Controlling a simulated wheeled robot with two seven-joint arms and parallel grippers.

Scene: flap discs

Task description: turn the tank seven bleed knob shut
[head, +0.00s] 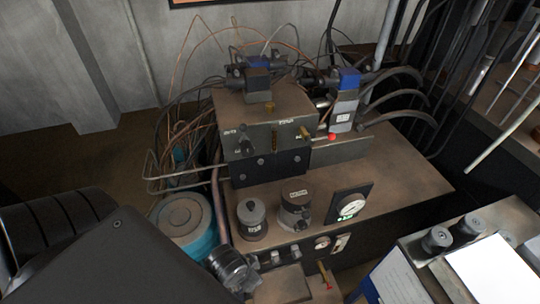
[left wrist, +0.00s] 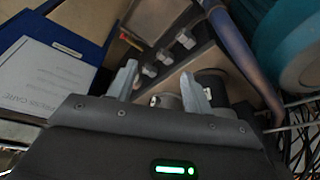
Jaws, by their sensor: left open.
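My left gripper (left wrist: 158,78) is open in the left wrist view, its two grey fingers apart with nothing held. A round grey fitting with a small pale mark (left wrist: 165,100) shows between and beyond the fingers. I cannot tell contact. Small knobs (left wrist: 165,56) stand in a row on the bench front; the same row shows in the head view (head: 275,258). I cannot read any label for tank seven, so I cannot tell which knob it is. My left arm fills the lower left of the head view, where its fingers cannot be made out.
Two dark labelled cylinders (head: 252,220) (head: 295,208) and a gauge (head: 350,206) stand on the bench top, before a valve block (head: 262,138). A blue tank (head: 183,217) stands left, among tubes. A red-tipped lever (head: 325,277) is low in front. Blue-backed papers (left wrist: 45,75) lie nearby.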

